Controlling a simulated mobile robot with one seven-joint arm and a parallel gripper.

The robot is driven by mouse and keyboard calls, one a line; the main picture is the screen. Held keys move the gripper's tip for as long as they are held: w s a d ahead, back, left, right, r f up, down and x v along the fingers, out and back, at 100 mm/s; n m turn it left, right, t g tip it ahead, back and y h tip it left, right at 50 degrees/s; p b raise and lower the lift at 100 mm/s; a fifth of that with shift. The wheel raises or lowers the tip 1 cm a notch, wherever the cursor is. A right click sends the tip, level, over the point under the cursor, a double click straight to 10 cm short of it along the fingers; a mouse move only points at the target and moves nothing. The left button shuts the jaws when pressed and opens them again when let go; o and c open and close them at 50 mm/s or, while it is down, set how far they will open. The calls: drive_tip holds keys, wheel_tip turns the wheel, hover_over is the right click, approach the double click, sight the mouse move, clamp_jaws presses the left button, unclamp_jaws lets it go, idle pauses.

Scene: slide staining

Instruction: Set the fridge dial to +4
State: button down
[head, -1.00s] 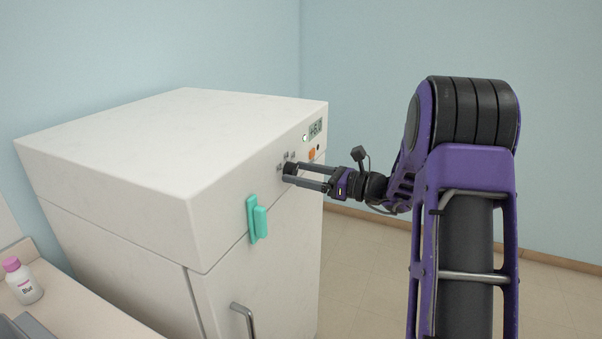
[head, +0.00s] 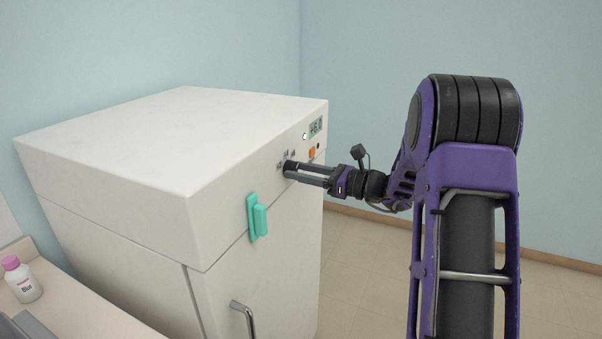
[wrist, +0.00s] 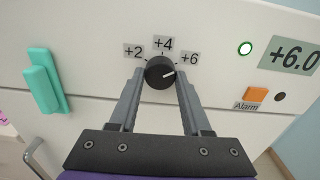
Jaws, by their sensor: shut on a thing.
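The fridge dial (wrist: 160,72) is a round black knob on the white fridge's front panel, with labels +2 (wrist: 133,50), +4 (wrist: 164,44) and +6 (wrist: 190,58) around its top. Its white pointer mark points right and slightly up, on the +6 side. The display (wrist: 292,55) reads +6.0. My gripper (wrist: 160,76) is shut on the dial, one finger on each side. In the head view my gripper (head: 291,169) reaches the panel from the right, and its fingertips partly hide the dial.
An orange Alarm button (wrist: 257,94) and a green-ringed light (wrist: 245,48) sit right of the dial. A teal latch (head: 258,218) and a metal door handle (head: 243,318) are lower left. A pink-capped bottle (head: 22,280) stands on the counter at left.

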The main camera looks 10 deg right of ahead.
drive_tip(key=shift+f+b, duration=0.15)
drive_tip(key=shift+b, duration=0.15)
drive_tip(key=shift+d+n+b, duration=0.1)
drive_tip(key=shift+n+b, duration=5)
drive_tip(key=shift+n, duration=0.5)
drive_tip(key=shift+c, duration=1.8)
unclamp_jaws()
drive_tip(key=shift+r, duration=0.2)
drive_tip(key=p+v, duration=0.1)
drive_tip(key=v, duration=1.6)
